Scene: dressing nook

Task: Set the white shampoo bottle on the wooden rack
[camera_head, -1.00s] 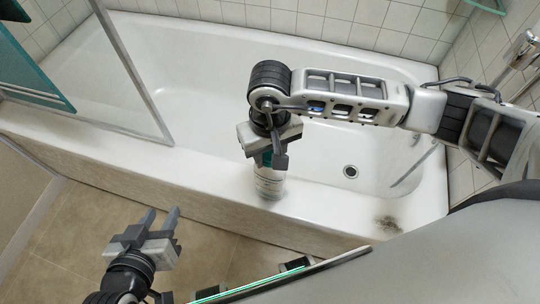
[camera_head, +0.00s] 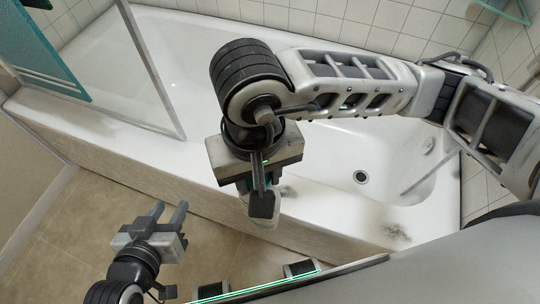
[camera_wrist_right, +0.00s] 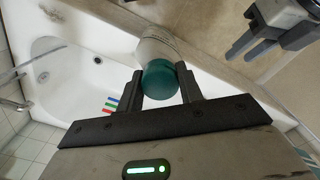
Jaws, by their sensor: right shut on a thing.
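The white shampoo bottle (camera_wrist_right: 155,43) has a teal cap (camera_wrist_right: 160,80). My right gripper (camera_wrist_right: 161,84) is shut on it at the cap, with one finger on each side. In the head view the right gripper (camera_head: 258,192) hides most of the bottle, and a pale lower part (camera_head: 262,223) shows under the fingers. The bottle appears above the tub's front rim and near its outer edge. My left gripper (camera_head: 172,218) is open and empty over the floor, to the left of the bottle. The wooden rack is in neither view.
The white bathtub (camera_head: 120,118) fills the back, with a drain (camera_head: 360,177) and a dark smudge (camera_head: 396,232) on its rim. The tan tiled floor (camera_head: 75,230) is open at lower left.

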